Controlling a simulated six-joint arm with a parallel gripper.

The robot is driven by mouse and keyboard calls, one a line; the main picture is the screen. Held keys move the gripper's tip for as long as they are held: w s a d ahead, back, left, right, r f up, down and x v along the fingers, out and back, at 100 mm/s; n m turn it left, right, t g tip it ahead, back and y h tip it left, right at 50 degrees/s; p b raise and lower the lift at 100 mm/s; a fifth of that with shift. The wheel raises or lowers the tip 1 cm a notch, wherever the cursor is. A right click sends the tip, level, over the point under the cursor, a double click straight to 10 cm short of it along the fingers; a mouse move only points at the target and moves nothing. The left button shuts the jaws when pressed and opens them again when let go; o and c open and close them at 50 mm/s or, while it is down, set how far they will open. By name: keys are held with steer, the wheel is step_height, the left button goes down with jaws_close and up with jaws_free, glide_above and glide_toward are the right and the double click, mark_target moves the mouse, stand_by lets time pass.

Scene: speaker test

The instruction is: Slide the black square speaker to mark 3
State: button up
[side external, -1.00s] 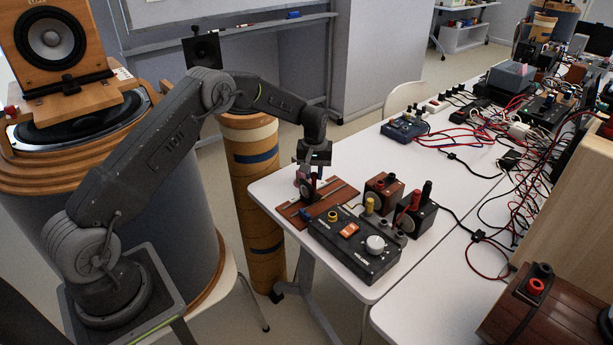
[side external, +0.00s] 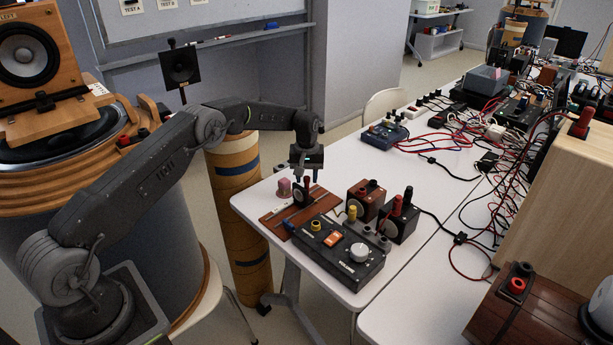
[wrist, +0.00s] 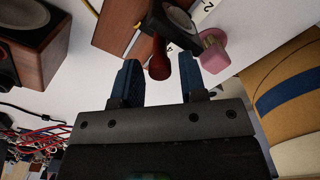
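The black square speaker (side external: 302,195) stands upright on a brown board (side external: 272,216), with a red post on its top. In the wrist view the speaker (wrist: 182,22) is just beyond the fingers, and its red post (wrist: 158,60) lies between the fingertips in the picture. My gripper (side external: 306,174) points down right above the speaker. In the wrist view its blue fingers (wrist: 158,75) are apart, with a gap on both sides of the post. Mark 3 cannot be made out.
A pink block (side external: 284,187) stands close left of the speaker. A black control box (side external: 338,248) with a white knob is in front. A brown speaker (side external: 362,202) and another black speaker (side external: 402,222) with posts stand at right. Cables (side external: 465,130) crowd the far table.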

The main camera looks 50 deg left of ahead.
steer(key=shift+o, duration=0.7)
step_height(320, 180, up, 14)
steer(key=s+d+r+m+t, duration=0.1)
steer(key=s+d+r+m, duration=0.1)
steer(key=s+d+r, duration=0.45)
steer(key=s+d+r+m+t, duration=0.2)
steer(key=s+d+r, duration=0.1)
steer(key=s+r, duration=0.65)
steer(key=s+d+f+m+t, duration=0.1)
steer(key=s+d+m, duration=0.1)
steer(key=s, duration=1)
steer(key=s+d+f+m+t, duration=0.1)
steer(key=s+d+f+m, duration=0.1)
steer(key=s, duration=1)
steer(key=shift+d+m+t, duration=0.3)
steer(key=shift+d+m, duration=0.2)
steer(key=shift+d, duration=0.45)
